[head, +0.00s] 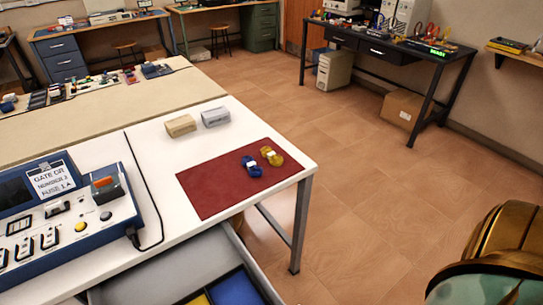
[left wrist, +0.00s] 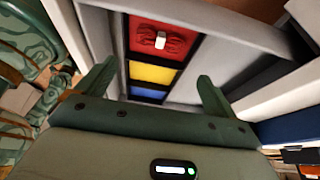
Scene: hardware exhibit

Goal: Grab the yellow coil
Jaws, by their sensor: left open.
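The yellow coil (head: 271,155) lies on a dark red mat (head: 212,190) near the right corner of the white table. A blue coil (head: 251,167) lies just left of it. Both have a pale band. My left gripper (left wrist: 156,70) shows only in the left wrist view. Its two fingers are spread wide with nothing between them, and it is over or near an open drawer, away from the yellow coil. The yellow coil is not in the left wrist view. My right gripper is in neither view.
The drawer (head: 158,278) has coloured compartments; a red coil (left wrist: 162,40) lies in the red one, with yellow and blue ones beside it. Tan (head: 181,125) and grey (head: 215,117) boxes stand behind the mat. A blue-framed console (head: 65,215) stands left.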

